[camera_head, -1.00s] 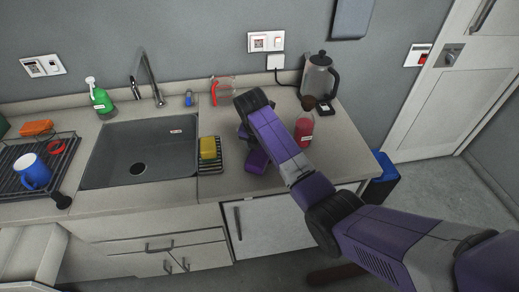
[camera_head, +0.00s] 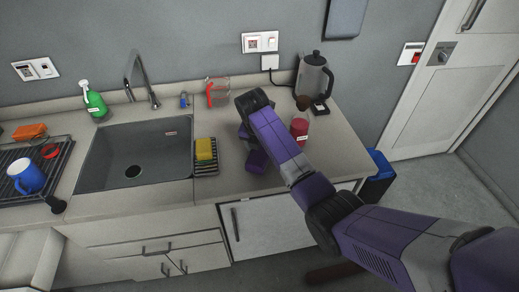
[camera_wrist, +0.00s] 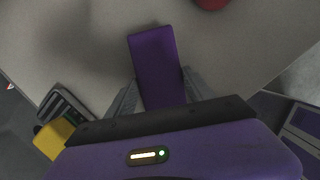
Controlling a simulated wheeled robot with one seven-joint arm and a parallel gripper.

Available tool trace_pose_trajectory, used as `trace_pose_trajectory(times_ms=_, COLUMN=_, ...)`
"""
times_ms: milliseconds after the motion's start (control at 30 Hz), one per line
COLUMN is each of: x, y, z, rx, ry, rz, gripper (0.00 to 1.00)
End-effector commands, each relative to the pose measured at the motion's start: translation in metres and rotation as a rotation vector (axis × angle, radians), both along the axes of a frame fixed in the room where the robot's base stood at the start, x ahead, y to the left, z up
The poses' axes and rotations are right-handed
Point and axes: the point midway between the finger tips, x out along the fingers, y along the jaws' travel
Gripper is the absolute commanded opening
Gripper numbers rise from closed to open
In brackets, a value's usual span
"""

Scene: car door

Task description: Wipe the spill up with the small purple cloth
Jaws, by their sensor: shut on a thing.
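The small purple cloth (camera_wrist: 153,50) is a flat purple rectangle in the wrist view. My gripper (camera_wrist: 160,88) is shut on it, with a grey finger on each side. The cloth sticks out past the fingers over the grey countertop (camera_wrist: 85,45); whether it touches the surface is unclear. I cannot make out a spill in either view; the patch behind my arm is hidden.
A yellow sponge (camera_head: 204,148) sits on a rack (camera_head: 206,170) beside the sink (camera_head: 135,155), left of my gripper. A red bottle (camera_head: 299,129) stands close on the right. A measuring jug (camera_head: 217,92) and a kettle (camera_head: 313,76) stand behind.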

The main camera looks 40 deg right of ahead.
Motion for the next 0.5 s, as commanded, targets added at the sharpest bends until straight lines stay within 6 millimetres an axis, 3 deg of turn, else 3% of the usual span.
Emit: trace_pose_trajectory(times_ms=500, x=0.0038, y=0.006, z=-0.0003, rx=0.001, ry=0.001, rz=0.001, gripper=0.29)
